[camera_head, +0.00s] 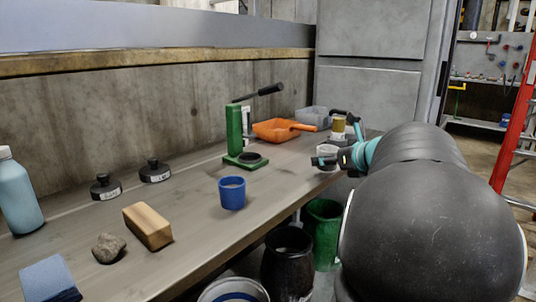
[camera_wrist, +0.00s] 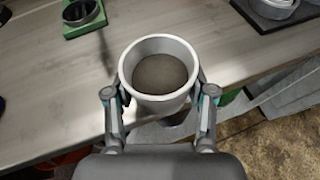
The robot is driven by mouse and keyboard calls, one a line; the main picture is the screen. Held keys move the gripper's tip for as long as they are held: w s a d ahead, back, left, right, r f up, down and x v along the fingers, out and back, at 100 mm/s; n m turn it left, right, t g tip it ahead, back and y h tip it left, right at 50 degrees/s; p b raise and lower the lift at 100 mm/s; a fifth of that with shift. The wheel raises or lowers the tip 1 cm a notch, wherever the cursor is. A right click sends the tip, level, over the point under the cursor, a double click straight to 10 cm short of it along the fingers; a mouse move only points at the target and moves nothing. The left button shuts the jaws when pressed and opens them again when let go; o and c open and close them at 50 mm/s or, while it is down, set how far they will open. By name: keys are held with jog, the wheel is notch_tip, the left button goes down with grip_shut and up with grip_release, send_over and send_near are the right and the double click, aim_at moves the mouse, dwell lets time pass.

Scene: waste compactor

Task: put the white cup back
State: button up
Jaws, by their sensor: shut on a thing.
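The white cup (camera_wrist: 159,101) is in the middle of the wrist view, upright, with a brown-grey inside. My gripper (camera_wrist: 160,92) is shut on it, one finger on each side. In the head view the cup (camera_head: 327,152) shows only in part, at the right part of the bench near its front edge. My gripper (camera_head: 338,158) there covers some of it. I cannot tell whether the cup touches the bench top or is held just above it.
A green press (camera_head: 236,135) stands on the bench (camera_head: 185,205), left of the cup. An orange dustpan (camera_head: 278,129), a grey bin (camera_head: 312,117) and a yellowish can (camera_head: 338,128) are behind. A blue cup (camera_head: 232,193) stands nearer. Buckets (camera_head: 288,262) stand below the front edge.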

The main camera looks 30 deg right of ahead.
jog(key=d+r, duration=0.9)
jog(key=d, duration=0.3)
jog(key=shift+w+d+n+y+p, duration=0.15)
jog(key=shift+w+n+y+p, duration=0.25)
jog(key=w+a+f, duration=0.1)
jog(key=w+f, duration=0.1)
jog(key=w, duration=0.1)
jog(key=w+a+f, duration=0.2)
jog(key=w, duration=0.1)
jog(key=w+a+f+b, duration=0.1)
jog(key=w+a+f, duration=0.1)
jog(key=w, duration=0.1)
jog(key=shift+w+a+f, duration=0.15)
jog(key=shift+w, duration=0.1)
jog(key=shift+w+a+f, duration=0.2)
jog(key=shift+w+f, duration=0.05)
jog(key=shift+w, duration=0.2)
jog(key=shift+f+b, duration=0.55)
jog(key=shift+f, duration=1.45)
jog(key=shift+f, duration=0.2)
jog(key=o, duration=1.3)
